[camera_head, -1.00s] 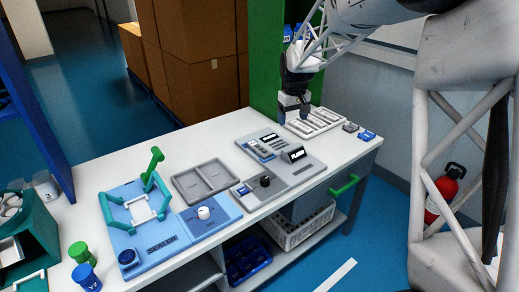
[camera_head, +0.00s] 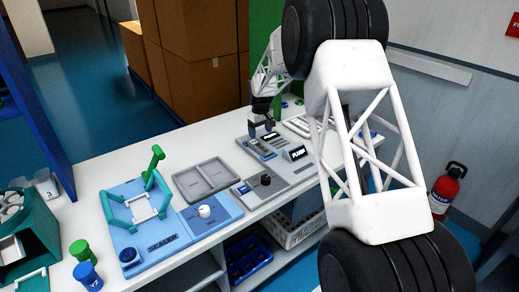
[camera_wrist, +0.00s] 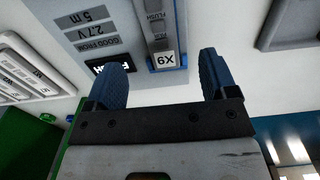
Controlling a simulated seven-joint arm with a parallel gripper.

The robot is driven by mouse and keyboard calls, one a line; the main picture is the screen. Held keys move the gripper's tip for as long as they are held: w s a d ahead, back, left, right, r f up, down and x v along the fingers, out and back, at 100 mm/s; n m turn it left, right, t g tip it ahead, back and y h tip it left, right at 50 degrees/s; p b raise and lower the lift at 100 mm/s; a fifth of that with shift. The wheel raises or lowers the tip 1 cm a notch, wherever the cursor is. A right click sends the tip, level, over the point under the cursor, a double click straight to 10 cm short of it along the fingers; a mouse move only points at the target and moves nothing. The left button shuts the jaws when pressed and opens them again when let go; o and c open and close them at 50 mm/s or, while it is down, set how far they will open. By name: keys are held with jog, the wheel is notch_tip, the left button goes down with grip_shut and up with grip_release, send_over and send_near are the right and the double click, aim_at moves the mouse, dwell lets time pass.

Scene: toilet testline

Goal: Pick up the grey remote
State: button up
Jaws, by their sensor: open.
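A narrow grey item with small buttons, which looks like the grey remote (camera_wrist: 160,25), lies in a blue-edged slot of the grey test panel (camera_wrist: 105,12). A white "X9" tag (camera_wrist: 163,60) is at its near end. In the head view the blue-edged slot (camera_head: 258,150) is at the panel's left side, and the remote there is too small to make out clearly. My gripper (camera_head: 260,134) is above the panel's far edge, close to the slot. In the wrist view my gripper (camera_wrist: 162,72) is open and empty, its two blue-grey fingers on either side of the tag's line.
A white tray with several pale items (camera_wrist: 28,72) is beside the panel. A black "FLUSH" display (camera_head: 297,153) stands up from the panel. A grey two-part tray (camera_head: 207,178), a blue sealer (camera_head: 150,220) and a knob unit (camera_head: 262,184) share the white bench.

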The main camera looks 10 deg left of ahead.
aim_at(259, 146)
jog(key=shift+w+a+f, duration=0.2)
jog(key=shift+a+f, duration=0.05)
jog(key=shift+f, duration=0.05)
jog(key=shift+f, duration=0.1)
jog(key=shift+f, duration=1.2)
jog(key=shift+f, duration=0.1)
jog(key=shift+w+f, duration=0.15)
jog(key=shift+f, duration=2.35)
jog(key=c, duration=1.1)
jog(key=shift+o, duration=0.2)
jog(key=shift+r, duration=0.1)
